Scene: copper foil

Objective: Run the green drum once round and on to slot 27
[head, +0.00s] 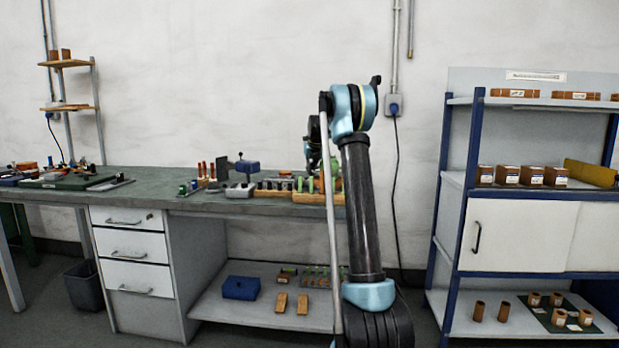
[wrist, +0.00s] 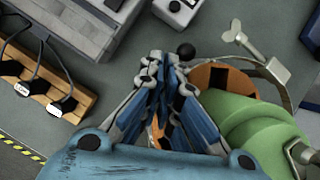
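The green drum (wrist: 245,130) fills the lower right of the wrist view, with a copper-coloured slotted part (wrist: 225,80) and a curved metal band at its far end. My gripper (wrist: 170,62) is just left of the drum, its fingers converging to a narrow tip. A small orange-brown piece shows between the fingers near their base. Whether the fingertips hold anything is hidden. A black ball knob (wrist: 186,51) shows at the right fingertip; I cannot tell whether they touch. In the head view my arm covers the work spot, and no slot numbers are readable.
A wooden rack with black clips and white tags (wrist: 45,85) lies at left in the wrist view. A grey block (wrist: 75,25) and a metal wing key (wrist: 240,40) are nearby. The long bench (head: 150,190) carries several tools. Shelving (head: 470,150) stands at right.

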